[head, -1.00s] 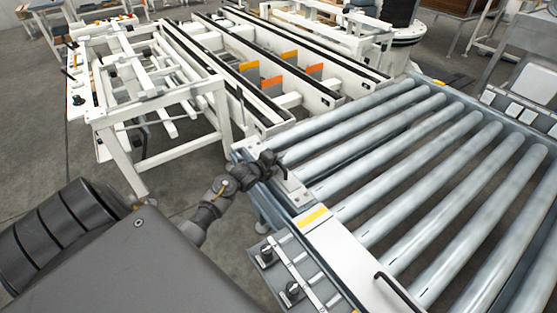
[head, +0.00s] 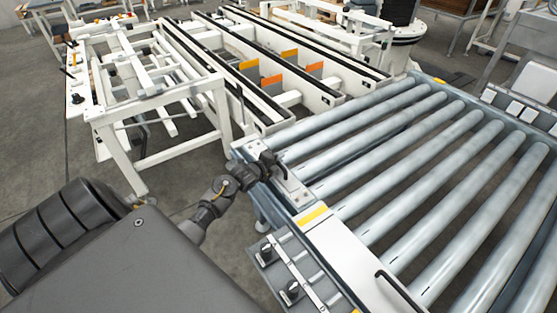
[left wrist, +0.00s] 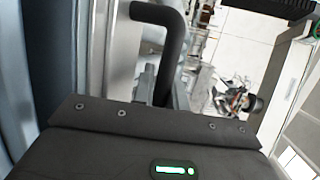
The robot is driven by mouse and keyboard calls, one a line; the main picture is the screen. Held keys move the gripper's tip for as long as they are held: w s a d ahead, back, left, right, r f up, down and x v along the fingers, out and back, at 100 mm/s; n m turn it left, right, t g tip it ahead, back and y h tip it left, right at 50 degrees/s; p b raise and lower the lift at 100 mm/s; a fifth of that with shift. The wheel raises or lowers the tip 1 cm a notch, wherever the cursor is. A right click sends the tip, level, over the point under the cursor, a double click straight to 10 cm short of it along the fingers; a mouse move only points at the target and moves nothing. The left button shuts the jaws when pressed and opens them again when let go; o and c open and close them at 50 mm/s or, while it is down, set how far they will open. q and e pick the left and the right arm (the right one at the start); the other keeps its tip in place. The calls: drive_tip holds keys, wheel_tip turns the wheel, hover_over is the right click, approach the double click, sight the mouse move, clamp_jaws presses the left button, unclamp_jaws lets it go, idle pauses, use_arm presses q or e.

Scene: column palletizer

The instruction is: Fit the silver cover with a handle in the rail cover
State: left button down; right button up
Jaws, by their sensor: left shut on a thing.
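The silver cover (head: 292,191) is a short metal piece at the near left corner of the roller conveyor, lying along its side rail. My left gripper (head: 267,165) reaches it from the left and is shut on its dark handle. In the left wrist view the black curved handle (left wrist: 172,40) rises beside a grey metal surface, with the fingers (left wrist: 152,88) at its lower end. The white rail cover (head: 345,258), with a yellow strip, runs along the rail just nearer to me. I cannot tell whether the silver cover is seated. My right gripper is out of view.
Grey rollers (head: 420,185) fill the right side. A black handle (head: 400,292) stands on the near part of the white cover. A bracket with black knobs (head: 292,290) sits beside the rail. A white frame (head: 160,105) stands at the left; open floor lies before it.

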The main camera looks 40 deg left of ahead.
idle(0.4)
use_arm(q)
drive_tip(key=c, duration=1.3)
unclamp_jaws()
drive_tip(key=shift+s+f, duration=0.1)
drive_tip(key=shift+f, duration=0.15)
drive_tip(key=shift+d, duration=0.1)
drive_tip(key=v, duration=1.1)
drive_tip(key=shift+r+p, duration=0.25)
drive_tip(key=shift+p, duration=0.15)
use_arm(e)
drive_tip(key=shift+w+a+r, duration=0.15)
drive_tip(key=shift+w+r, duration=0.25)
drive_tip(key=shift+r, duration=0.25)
